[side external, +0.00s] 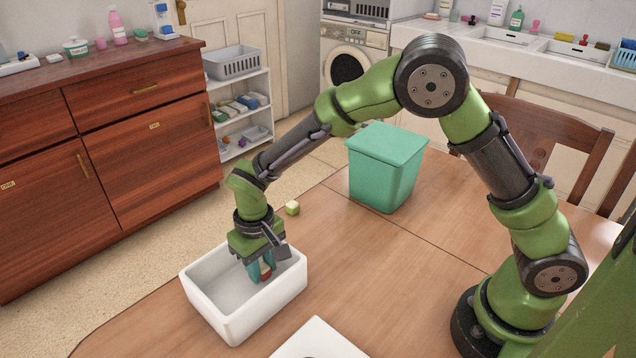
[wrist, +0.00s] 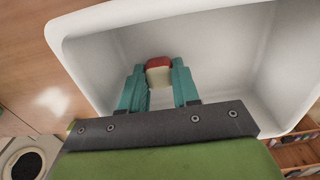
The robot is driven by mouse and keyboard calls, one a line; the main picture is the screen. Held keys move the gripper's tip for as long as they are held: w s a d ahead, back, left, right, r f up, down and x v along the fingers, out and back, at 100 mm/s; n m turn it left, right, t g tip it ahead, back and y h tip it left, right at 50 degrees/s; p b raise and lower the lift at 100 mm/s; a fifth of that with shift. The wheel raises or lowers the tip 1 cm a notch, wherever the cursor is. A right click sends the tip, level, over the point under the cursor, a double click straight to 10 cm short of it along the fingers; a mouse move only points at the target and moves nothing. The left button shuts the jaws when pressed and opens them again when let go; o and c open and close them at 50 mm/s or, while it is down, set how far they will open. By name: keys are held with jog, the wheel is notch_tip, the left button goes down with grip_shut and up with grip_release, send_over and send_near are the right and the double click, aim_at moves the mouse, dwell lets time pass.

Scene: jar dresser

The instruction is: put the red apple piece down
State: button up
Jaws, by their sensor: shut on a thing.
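The red apple piece (wrist: 158,70) has a red skin side and a pale flesh side. My gripper (wrist: 159,84) is shut on it, with one teal finger on each side. In the side external view my gripper (side external: 261,272) reaches down inside the white bin (side external: 233,322), near its right side. The apple piece (side external: 265,270) shows there only as a small red and pale patch between the fingers. The white bin also fills much of the wrist view (wrist: 215,60). I cannot tell whether the piece touches the bin's floor. No other thing shows inside the bin.
A teal lidded bin (side external: 385,170) stands further back. A second white container (side external: 318,340) is partly cut off at the front edge. The table between them is clear.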

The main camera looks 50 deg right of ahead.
aim_at(262, 266)
jog(key=shift+f, duration=0.2)
jog(key=o, duration=1)
notch_tip(262, 266, up, 12)
jog(key=s+d+r+m+t+y, duration=0.2)
jog(key=s+d+r, duration=0.4)
jog(key=d+r, duration=0.3)
jog(key=s+d+t, duration=0.1)
jog(key=s+d, duration=0.1)
jog(key=s, duration=0.1)
jog(key=s+d+r+m+t, duration=0.1)
jog(key=s+d+t, duration=0.1)
jog(key=s, duration=0.2)
jog(key=s+d+m+t, duration=0.1)
jog(key=s+d+t, duration=0.1)
jog(key=s+d, duration=0.1)
jog(key=shift+s+d+r, duration=0.1)
jog(key=shift+s+r, duration=0.25)
jog(key=shift+s, duration=0.15)
